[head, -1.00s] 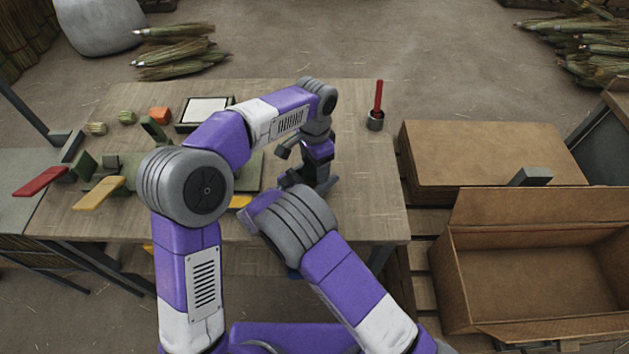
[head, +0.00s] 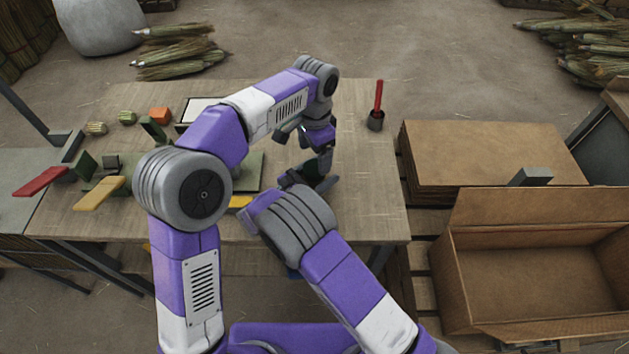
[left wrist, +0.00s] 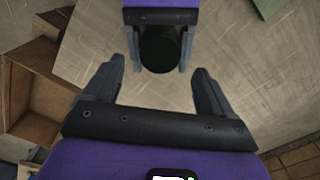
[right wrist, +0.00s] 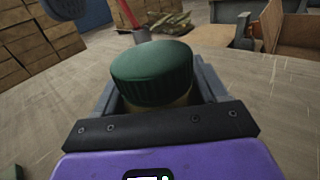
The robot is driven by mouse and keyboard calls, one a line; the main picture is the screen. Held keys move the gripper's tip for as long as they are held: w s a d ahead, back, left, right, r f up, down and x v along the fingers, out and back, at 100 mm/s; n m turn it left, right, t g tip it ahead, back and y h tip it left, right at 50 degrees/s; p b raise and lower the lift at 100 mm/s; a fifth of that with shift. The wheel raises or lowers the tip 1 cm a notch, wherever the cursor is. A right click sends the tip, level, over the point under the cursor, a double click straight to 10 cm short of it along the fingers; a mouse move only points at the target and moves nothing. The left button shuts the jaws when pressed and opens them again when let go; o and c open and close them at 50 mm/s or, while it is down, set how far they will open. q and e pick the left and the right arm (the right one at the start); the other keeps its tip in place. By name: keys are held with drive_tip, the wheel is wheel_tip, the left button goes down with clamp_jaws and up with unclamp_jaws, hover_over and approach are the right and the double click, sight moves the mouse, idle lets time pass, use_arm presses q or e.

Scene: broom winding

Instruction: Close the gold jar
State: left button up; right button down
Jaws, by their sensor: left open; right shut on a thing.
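The gold jar (right wrist: 158,107) is between the fingers of my right gripper (right wrist: 155,88), which is shut on it. A ribbed dark green lid (right wrist: 152,66) sits on top of the jar and hides its mouth; I cannot tell how tightly it is seated. In the left wrist view the dark round lid (left wrist: 160,48) shows between the right gripper's fingers. My left gripper (left wrist: 160,68) is open and empty, apart from the lid.
The wooden table (head: 365,190) has free room at right. A tray (head: 200,108), an orange block (head: 160,115) and colored paddles are at left. An open carton (head: 540,280) stands right of the table.

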sight(314, 168)
use_arm(q)
drive_tip(key=shift+c, duration=0.4)
drive_tip(key=n, duration=0.1)
drive_tip(key=r+n, duration=0.1)
drive_tip(key=n, duration=0.1)
drive_tip(key=shift+r, duration=0.25)
drive_tip(key=r+n, duration=0.1)
drive_tip(key=n, duration=0.3)
drive_tip(key=shift+r+n, duration=0.3)
drive_tip(key=shift+r, duration=0.1)
drive_tip(key=shift+f, duration=0.1)
drive_tip(key=shift+f, duration=3.95)
drive_tip(key=shift+c, duration=0.2)
drive_tip(key=c, duration=1)
drive_tip(key=o, duration=1.2)
